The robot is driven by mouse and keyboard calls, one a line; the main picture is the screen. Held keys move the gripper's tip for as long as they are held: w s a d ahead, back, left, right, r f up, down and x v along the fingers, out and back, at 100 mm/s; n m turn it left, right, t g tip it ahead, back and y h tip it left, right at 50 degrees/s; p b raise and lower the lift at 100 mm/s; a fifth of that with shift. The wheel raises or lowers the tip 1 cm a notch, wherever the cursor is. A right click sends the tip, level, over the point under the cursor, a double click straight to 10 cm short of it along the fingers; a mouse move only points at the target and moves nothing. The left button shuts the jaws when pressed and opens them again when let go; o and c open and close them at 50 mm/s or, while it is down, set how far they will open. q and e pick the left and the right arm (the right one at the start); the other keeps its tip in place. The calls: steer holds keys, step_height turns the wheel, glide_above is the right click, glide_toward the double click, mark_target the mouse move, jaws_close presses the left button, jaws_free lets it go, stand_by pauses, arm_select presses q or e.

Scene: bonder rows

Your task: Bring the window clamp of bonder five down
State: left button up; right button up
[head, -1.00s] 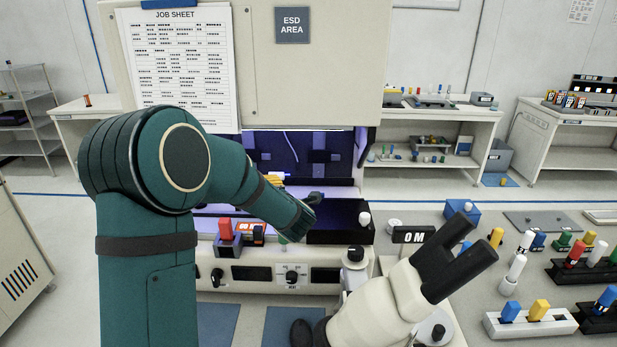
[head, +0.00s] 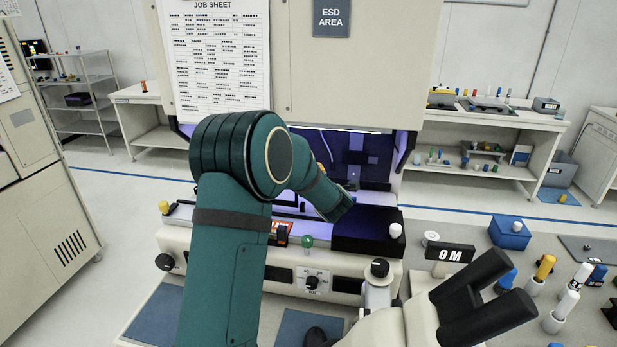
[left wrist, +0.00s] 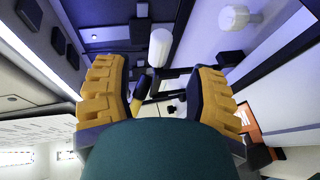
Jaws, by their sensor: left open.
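The bonder (head: 215,243) is a cream bench machine with a violet-lit work bay and a front panel of knobs. My left arm reaches into this bay, and its fingertips are hidden in the head view. In the left wrist view my left gripper (left wrist: 158,75) is open, with yellow-backed dark fingers. A white cylindrical handle (left wrist: 160,46) shows just beyond and between the fingertips, with no visible grip on it. I cannot tell for sure whether it belongs to the window clamp. No bonder number is readable. My right gripper is not in view.
Microscope eyepieces (head: 484,300) stand at the front right. A black block (head: 365,232) sits at the bay's right, with a white knob (head: 396,230) beside it. A green knob (head: 308,242) is on the front. A second white knob (left wrist: 238,17) shows in the left wrist view.

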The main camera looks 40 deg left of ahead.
arm_select(q)
steer(key=shift+x, duration=3.3)
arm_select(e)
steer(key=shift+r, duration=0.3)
arm_select(q)
jaws_close()
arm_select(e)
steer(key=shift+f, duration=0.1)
